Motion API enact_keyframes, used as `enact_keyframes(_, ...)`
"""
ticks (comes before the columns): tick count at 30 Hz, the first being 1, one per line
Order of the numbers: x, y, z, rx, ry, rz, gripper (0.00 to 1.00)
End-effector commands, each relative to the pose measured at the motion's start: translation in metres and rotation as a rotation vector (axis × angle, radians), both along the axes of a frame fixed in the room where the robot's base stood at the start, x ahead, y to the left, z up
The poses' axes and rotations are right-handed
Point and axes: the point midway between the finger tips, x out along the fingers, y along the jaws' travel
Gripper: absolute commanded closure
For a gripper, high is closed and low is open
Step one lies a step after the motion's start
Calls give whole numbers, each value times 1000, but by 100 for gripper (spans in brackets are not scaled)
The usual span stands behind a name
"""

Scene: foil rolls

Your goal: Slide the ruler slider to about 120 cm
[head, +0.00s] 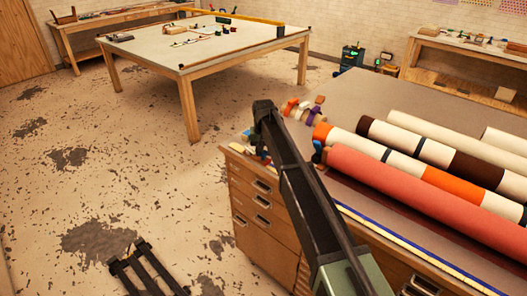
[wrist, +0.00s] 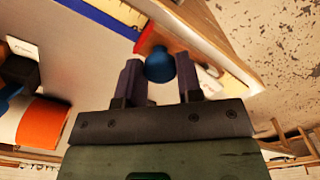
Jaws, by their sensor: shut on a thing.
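In the wrist view, my gripper (wrist: 160,74) has its two dark fingers on either side of a round blue knob (wrist: 159,64) and is shut on it. The knob sits by an orange-red piece (wrist: 157,35), which looks like the slider's body, at the end of the visible blue and yellow ruler strip (wrist: 108,22). The scale marks are too small to read. In the head view, the ruler strip (head: 400,237) runs along the bench's front edge. My arm hides the gripper and slider there.
Red (head: 420,190) and orange-banded (head: 455,183) rolls lie on the bench (head: 350,98), behind the ruler. Small coloured items (head: 305,107) sit at its far left end. A separate table (head: 205,48) stands beyond open floor.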

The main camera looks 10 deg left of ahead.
Motion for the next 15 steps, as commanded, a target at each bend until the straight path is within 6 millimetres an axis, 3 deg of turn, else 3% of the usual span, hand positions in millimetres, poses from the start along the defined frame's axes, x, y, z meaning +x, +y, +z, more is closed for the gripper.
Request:
enact_keyframes(6, 1, 0, 0, 1, -2, 0, 100)
enact_keyframes(7, 1, 0, 0, 1, -2, 0, 62)
enact_keyframes(11, 0, 0, 0, 0, -1, 0, 42)
enact_keyframes(15, 0, 0, 0, 0, -1, 0, 42)
